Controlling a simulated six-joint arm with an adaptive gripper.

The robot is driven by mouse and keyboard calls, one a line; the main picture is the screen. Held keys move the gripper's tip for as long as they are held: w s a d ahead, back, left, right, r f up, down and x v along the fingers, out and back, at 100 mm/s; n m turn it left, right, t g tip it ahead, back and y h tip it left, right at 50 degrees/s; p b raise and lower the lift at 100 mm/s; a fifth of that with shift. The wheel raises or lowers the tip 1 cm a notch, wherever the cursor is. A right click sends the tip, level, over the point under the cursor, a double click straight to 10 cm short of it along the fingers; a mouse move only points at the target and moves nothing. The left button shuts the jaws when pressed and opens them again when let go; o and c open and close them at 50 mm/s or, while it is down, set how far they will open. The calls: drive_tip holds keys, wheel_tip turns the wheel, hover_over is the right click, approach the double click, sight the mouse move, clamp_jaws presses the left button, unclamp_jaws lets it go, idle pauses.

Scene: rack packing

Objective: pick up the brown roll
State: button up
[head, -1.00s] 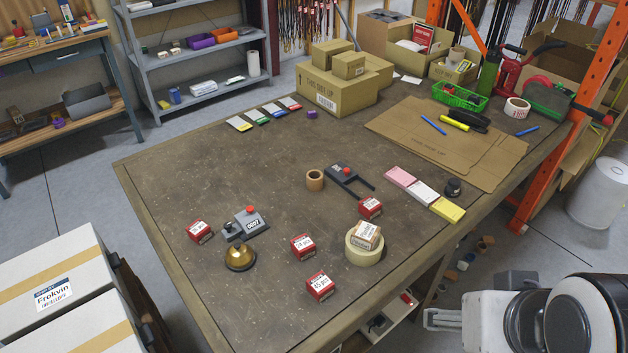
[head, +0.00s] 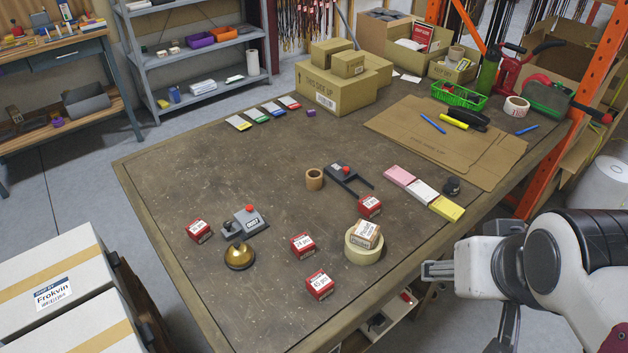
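The brown roll (head: 314,179) is a small ring of tape standing on the dark tabletop near the middle, just left of a black device with a red knob. Nothing touches it. A larger cream tape roll (head: 364,246) lies nearer the front edge with a small cardboard box (head: 367,234) on it. My gripper (head: 425,271) shows at the lower right, off the table's right edge, well apart from the brown roll. Its grey fingers are seen side-on, so I cannot tell whether they are open or shut. I see nothing held.
Small red boxes (head: 303,245) stand around the front of the table (head: 240,180). A stamp device (head: 342,172) sits right beside the roll. A brass bell (head: 239,257) and sticky-note pads (head: 422,192) lie farther off. Bare tabletop lies left of and behind the roll.

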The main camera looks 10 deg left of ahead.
drive_tip(key=w+a+f+n+t+y, duration=0.15)
drive_tip(key=w+a, duration=0.25)
drive_tip(key=w, duration=1.1)
drive_tip(key=w+a+n+t, duration=0.15)
drive_tip(key=w+a, duration=0.25)
drive_tip(key=w, duration=1.1)
drive_tip(key=w+a+f+n+t+y, duration=0.1)
drive_tip(key=w+a+f+t+y, duration=0.2)
drive_tip(key=w+a+f, duration=1.2)
wheel_tip(320, 180, down, 3)
drive_tip(key=shift+w+a+r+n+y, duration=0.1)
drive_tip(key=shift+w+a+n+y, duration=0.25)
drive_tip(key=shift+w+y, duration=0.5)
drive_tip(key=shift+d, duration=0.15)
approach(315, 176)
drive_tip(key=x, duration=0.3)
drive_tip(key=shift+w, duration=0.25)
drive_tip(key=shift+x, duration=0.8)
drive_tip(key=shift+w, duration=0.1)
